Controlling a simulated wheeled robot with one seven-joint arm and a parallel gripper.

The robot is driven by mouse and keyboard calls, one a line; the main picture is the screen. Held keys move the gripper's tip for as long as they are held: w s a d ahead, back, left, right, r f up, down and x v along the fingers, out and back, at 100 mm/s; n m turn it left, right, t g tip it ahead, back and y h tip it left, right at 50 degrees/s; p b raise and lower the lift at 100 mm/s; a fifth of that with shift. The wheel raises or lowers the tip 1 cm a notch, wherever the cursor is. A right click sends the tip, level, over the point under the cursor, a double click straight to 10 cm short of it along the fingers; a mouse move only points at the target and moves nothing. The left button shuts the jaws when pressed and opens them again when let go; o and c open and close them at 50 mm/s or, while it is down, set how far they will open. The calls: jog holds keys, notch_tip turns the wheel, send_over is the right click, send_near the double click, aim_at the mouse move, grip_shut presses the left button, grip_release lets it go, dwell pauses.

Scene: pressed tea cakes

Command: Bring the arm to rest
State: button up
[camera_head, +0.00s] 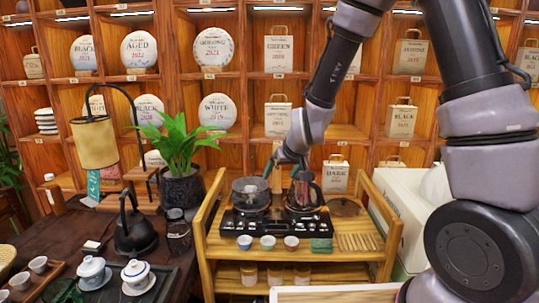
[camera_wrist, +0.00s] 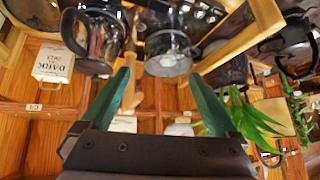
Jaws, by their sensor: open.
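My gripper (camera_head: 286,169) is open, with its two teal fingers spread apart over the back of the wooden tea cart (camera_head: 213,226). In the wrist view my gripper (camera_wrist: 160,84) has nothing between its fingers. A glass pot (camera_head: 250,194) stands on the left of the black double burner (camera_head: 276,223), and a dark-handled glass kettle (camera_head: 304,193) stands on its right. The wrist view is upside down and shows the glass pot (camera_wrist: 168,62) and the kettle (camera_wrist: 92,38) near the fingertips. I cannot tell whether the fingers touch either.
Wooden shelves with tea cakes and paper bags (camera_head: 278,55) stand behind. Three small cups (camera_head: 267,243) line the cart's front. A green plant (camera_head: 178,145), a black iron kettle (camera_head: 134,232) and a hanging lamp (camera_head: 94,142) are left. A white box (camera_head: 405,205) stands right.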

jog(key=s+d+r+m, duration=0.2)
jog(key=d+r, duration=0.5)
jog(key=r, duration=0.4)
jog(key=s+d+r+m, duration=0.2)
jog(key=s+d+r, duration=0.5)
jog(key=s, duration=0.2)
jog(key=s+d+r+m+h, duration=0.1)
jog(key=s+d+r+m, duration=0.2)
jog(key=s+d+r, duration=0.4)
jog(key=shift+s+d, duration=0.2)
jog(key=shift+s, duration=0.9)
